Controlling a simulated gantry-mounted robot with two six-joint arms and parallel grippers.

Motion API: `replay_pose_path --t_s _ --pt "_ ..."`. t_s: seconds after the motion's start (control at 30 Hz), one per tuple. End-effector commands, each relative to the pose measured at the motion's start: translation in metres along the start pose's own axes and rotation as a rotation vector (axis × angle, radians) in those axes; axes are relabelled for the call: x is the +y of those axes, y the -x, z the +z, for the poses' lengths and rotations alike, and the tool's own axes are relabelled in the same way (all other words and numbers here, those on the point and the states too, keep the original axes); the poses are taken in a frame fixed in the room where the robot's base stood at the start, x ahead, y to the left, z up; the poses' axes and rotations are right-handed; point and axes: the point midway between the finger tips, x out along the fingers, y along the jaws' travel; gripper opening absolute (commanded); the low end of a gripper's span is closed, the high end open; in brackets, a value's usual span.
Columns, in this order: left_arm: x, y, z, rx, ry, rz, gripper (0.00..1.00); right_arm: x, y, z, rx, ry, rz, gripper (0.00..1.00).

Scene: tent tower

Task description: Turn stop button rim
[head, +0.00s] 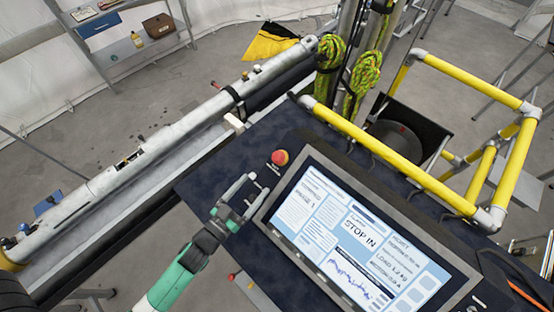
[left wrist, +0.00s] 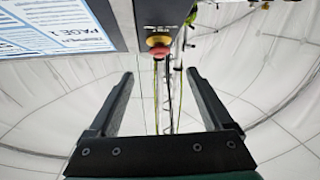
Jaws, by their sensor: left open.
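The stop button (head: 280,157) is a red knob with a yellowish part, set on the dark console panel near the top left corner of the screen. In the left wrist view the stop button (left wrist: 159,48) shows at top centre, beyond the fingertips and between their lines. My left gripper (head: 249,190) is just below and left of the button in the head view, apart from it. In the left wrist view my left gripper (left wrist: 158,75) has its two dark fingers wide apart with nothing between them. My right gripper is not in view.
A tilted screen (head: 355,240) reading "STOP IN" fills the console right of my gripper. Yellow railing (head: 385,150) runs behind it. Green ropes (head: 362,75) hang at the back. A long grey metal beam (head: 150,160) lies to the left.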

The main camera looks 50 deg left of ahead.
Motion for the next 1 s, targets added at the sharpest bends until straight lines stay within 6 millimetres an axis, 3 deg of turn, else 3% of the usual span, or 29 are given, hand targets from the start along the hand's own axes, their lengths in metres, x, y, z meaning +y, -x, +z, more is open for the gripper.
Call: replay_pose_path --t_s 0.17,0.4,0.6,0.97,1.0 --pt "0.001 -0.020 -0.002 0.003 0.000 0.002 0.84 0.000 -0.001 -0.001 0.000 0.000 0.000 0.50" --pt "0.001 -0.073 -0.001 0.003 -0.001 0.002 0.84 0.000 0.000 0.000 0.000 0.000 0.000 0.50" --pt "0.001 -0.107 -0.001 0.003 0.000 0.002 0.84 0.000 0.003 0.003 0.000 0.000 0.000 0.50" --pt "0.001 -0.116 -0.001 0.001 -0.001 0.001 0.84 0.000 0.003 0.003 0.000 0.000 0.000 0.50" --pt "0.001 -0.116 -0.001 0.001 0.000 0.001 0.79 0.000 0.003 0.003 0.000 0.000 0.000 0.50"
